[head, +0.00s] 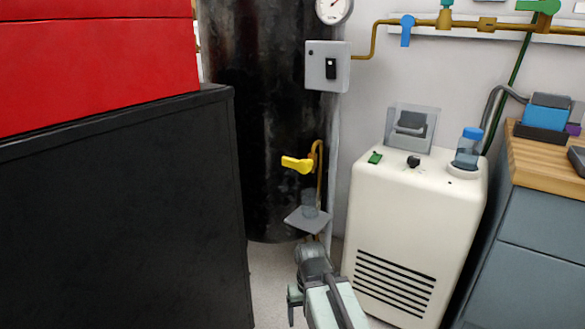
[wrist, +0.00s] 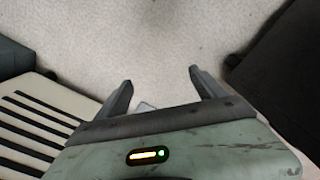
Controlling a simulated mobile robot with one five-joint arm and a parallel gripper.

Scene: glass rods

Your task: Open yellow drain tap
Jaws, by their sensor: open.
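The yellow drain tap (head: 297,164) sits on a brass pipe at the lower front of a tall black cylinder (head: 262,120). Its yellow lever points left, roughly level. Below it a small clear cup (head: 309,205) stands on a grey plate (head: 307,219). My gripper is at the end of my arm, low in the head view, below the plate and well apart from the tap. In the wrist view my gripper (wrist: 160,88) is open and empty, its two fingers spread over bare floor. The tap is not in the wrist view.
A cream cabinet (head: 405,225) with black vents stands right of my arm. A black cabinet (head: 120,220) with a red box (head: 95,70) on it blocks the left. A blue lever (head: 407,30) and a green lever (head: 538,6) are on the wall pipe.

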